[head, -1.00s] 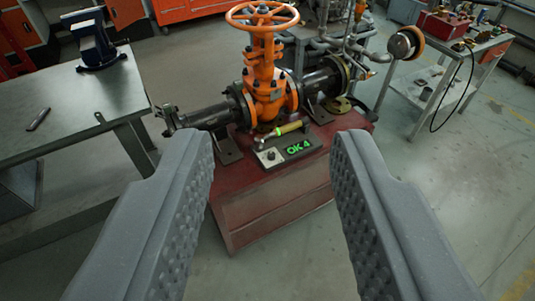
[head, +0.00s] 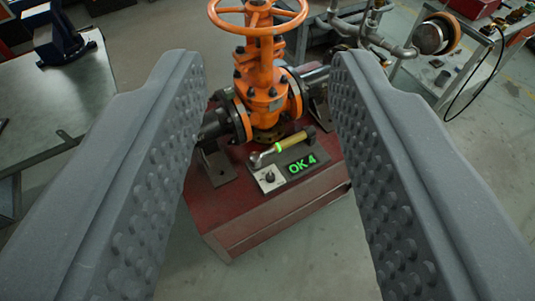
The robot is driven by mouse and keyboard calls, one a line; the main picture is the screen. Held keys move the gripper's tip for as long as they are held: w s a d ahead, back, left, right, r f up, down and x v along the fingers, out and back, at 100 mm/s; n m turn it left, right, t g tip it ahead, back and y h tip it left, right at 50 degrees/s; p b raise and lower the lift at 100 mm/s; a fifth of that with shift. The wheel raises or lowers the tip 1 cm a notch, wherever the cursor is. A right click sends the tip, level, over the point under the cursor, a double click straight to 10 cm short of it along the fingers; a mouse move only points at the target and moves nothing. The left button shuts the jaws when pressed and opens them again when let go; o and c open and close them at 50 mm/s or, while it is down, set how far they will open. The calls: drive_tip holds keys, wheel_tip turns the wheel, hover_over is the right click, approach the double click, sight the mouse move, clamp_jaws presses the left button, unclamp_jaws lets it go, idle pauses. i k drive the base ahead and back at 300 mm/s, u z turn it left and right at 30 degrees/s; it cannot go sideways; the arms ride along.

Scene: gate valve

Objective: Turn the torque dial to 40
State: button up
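The torque dial (head: 269,177) is a small dark knob on a light square plate at the front of the red stand. Beside it on the right, a dark panel shows green "OK 4" text (head: 303,165). A torque wrench (head: 282,147) with a yellowish handle and a green ring lies just behind the panel. My gripper (head: 268,90) is open and empty, its two grey fingers wide apart on either side of the view. The dial lies between them in the picture, farther off and untouched. The dial's marks are too small to read.
An orange gate valve (head: 262,95) with a handwheel (head: 257,14) rises behind the dial on the red stand (head: 270,225). A metal workbench (head: 60,110) with a blue vise (head: 60,40) is at left. A cart with a hose is at upper right. Floor in front is clear.

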sight(270, 176)
drive_tip(key=u, duration=0.05)
drive_tip(key=i, duration=0.1)
drive_tip(key=z, duration=0.05)
drive_tip(key=k, duration=1.15)
drive_tip(key=z, duration=0.5)
drive_tip(key=i, duration=1.85)
drive_tip(key=u, duration=0.35)
